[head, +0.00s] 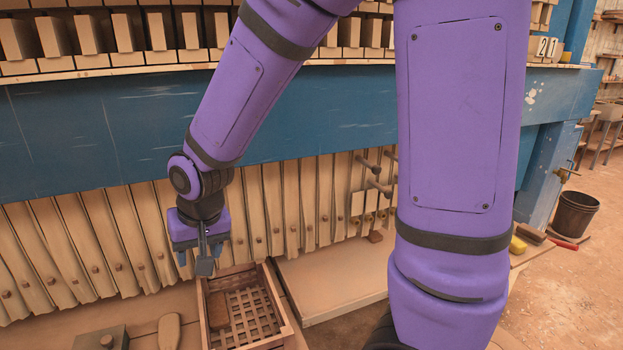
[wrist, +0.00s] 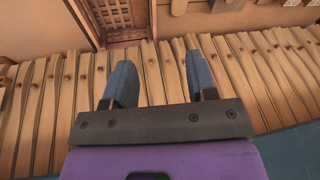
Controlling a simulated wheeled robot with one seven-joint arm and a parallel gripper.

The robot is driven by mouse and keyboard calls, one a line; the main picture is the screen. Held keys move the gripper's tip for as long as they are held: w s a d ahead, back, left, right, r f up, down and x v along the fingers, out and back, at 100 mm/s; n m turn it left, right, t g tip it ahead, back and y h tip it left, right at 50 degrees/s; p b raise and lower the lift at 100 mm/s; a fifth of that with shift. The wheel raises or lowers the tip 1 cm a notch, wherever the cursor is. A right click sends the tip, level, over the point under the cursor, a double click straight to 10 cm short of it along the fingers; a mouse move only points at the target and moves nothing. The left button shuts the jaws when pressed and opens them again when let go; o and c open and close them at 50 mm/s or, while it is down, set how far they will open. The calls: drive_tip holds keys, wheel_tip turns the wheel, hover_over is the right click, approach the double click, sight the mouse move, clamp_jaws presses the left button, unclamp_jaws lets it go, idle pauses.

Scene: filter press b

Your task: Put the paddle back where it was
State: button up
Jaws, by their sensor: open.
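A pale wooden paddle (head: 169,332) lies flat on the bench, left of the slatted wooden tray (head: 285,315). Its lower end is cut off by the head view's bottom edge. In the wrist view, part of the paddle (wrist: 178,6) shows at the top edge, beside the tray (wrist: 84,22). My gripper (head: 195,263) is open, above the back left of the tray and apart from the paddle. The wrist view shows nothing between its two blue fingers (wrist: 159,65), only upright wooden slats behind.
A brown block (head: 217,310) lies in the tray. A dark flat piece with a knob (head: 106,341) is left of the paddle. A row of wooden slats (head: 95,240) stands behind the bench under a blue beam (head: 100,125). A bare board (head: 335,277) lies right of the tray.

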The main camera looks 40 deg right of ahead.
drive_tip(key=s+d+r+n+t, duration=0.1)
drive_tip(key=s+d+r, duration=0.5)
drive_tip(key=s+r, duration=0.2)
drive_tip(key=s+d+r+n+t+h, duration=0.1)
drive_tip(key=s+d+r, duration=0.5)
drive_tip(key=s+r, duration=0.2)
drive_tip(key=shift+s+r, duration=0.25)
drive_tip(key=shift+s, duration=0.55)
drive_tip(key=shift+c, duration=0.4)
